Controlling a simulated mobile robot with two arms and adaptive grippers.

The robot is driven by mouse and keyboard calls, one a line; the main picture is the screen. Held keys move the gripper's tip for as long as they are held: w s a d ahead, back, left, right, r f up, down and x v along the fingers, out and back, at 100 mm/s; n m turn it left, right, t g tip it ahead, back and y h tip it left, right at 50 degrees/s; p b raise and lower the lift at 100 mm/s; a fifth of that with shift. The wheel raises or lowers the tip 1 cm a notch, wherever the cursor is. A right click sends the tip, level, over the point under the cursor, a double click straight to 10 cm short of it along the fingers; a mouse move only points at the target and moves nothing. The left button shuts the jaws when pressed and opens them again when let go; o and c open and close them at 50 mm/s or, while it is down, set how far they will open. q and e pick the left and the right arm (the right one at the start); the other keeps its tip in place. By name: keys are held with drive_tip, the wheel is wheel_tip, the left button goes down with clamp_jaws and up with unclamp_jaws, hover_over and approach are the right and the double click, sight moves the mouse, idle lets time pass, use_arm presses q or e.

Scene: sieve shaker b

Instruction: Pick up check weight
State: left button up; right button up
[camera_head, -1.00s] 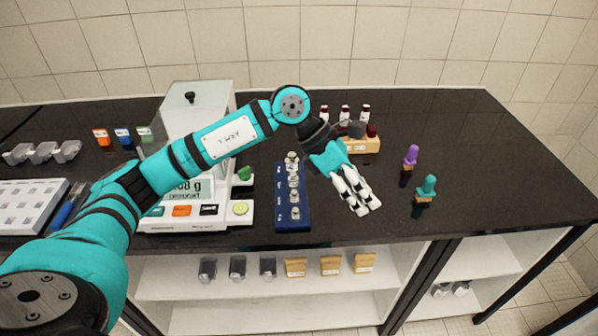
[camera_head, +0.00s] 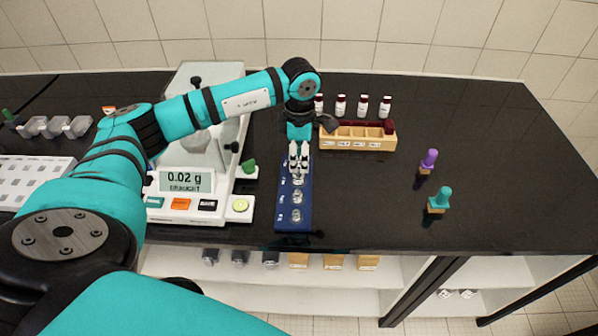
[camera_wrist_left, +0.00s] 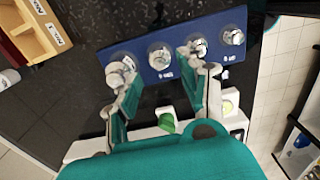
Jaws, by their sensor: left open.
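Several shiny metal check weights stand in a row on a blue holder (camera_head: 281,220). In the head view one weight (camera_head: 298,197) and another (camera_head: 296,215) show in front of my left gripper (camera_head: 299,164). The gripper points down over the farther part of the holder, open, and hides what is under it. In the left wrist view the open fingers (camera_wrist_left: 160,82) reach toward the holder (camera_wrist_left: 95,45), with a weight (camera_wrist_left: 160,56) between them and others on either side. I cannot tell whether the fingers touch any weight. My right gripper is not in view.
A balance (camera_head: 180,214) reading 0.02 g stands left of the holder. A wooden rack (camera_head: 352,143) with red-capped vials behind it stands at the back right. A purple-handled (camera_head: 428,159) and a teal-handled tool (camera_head: 440,198) stand to the right. The bench's right part is clear.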

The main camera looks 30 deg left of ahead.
sight(299, 171)
use_arm(q)
drive_tip(key=shift+s+f+p, duration=0.15)
drive_tip(key=shift+f+p, duration=0.3)
drive_tip(key=shift+f, duration=0.35)
wheel_tip(299, 171, down, 4)
drive_tip(key=shift+a+r+p, duration=0.1)
drive_tip(key=shift+a+p, duration=0.05)
drive_tip(key=shift+p, duration=0.85)
drive_tip(key=shift+f, duration=0.45)
clamp_jaws()
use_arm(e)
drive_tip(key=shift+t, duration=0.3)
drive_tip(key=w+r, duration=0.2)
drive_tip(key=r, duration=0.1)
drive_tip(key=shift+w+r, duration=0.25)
